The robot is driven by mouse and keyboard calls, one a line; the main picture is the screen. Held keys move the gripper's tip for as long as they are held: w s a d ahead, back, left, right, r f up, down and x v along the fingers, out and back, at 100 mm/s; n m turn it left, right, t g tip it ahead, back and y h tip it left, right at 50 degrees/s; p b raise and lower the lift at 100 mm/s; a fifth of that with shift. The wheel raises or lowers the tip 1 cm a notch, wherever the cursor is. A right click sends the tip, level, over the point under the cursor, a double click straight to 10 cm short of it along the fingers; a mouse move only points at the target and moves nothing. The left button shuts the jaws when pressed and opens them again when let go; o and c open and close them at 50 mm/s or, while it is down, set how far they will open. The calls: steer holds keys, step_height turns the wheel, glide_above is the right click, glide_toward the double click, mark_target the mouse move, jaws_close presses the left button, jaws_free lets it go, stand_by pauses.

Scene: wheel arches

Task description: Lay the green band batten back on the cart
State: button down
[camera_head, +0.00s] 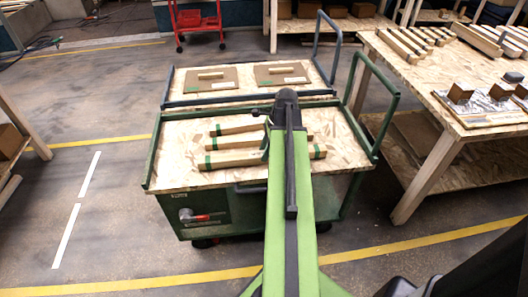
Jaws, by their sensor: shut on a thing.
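The green cart (335,165) has a wooden top. Several pale battens with green bands lie across it, side by side: a back one (240,128), a middle one (238,142) and a front one (235,159). Green bands show at their left ends, and another at the right (318,151). My green arm reaches over the middle of the cart and covers part of the battens. My gripper (266,141) is mostly hidden by the arm, down among the battens. It is shut on a green band batten; which one, and whether it touches the top, I cannot tell.
A second cart (328,92) with two flat boards stands just behind. A workbench (395,72) with wooden pieces is at the right, close to the cart's handle (388,100). A red trolley (198,22) stands at the back.

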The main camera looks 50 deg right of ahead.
steer(key=shift+f, duration=0.1)
steer(key=c, duration=0.9)
jaws_free()
steer(key=shift+o, duration=0.2)
steer(key=p+v, duration=1.6)
steer(key=v, duration=0.1)
steer(key=shift+r+p, duration=0.2)
steer(key=shift+p, duration=0.2)
steer(key=shift+d, duration=0.1)
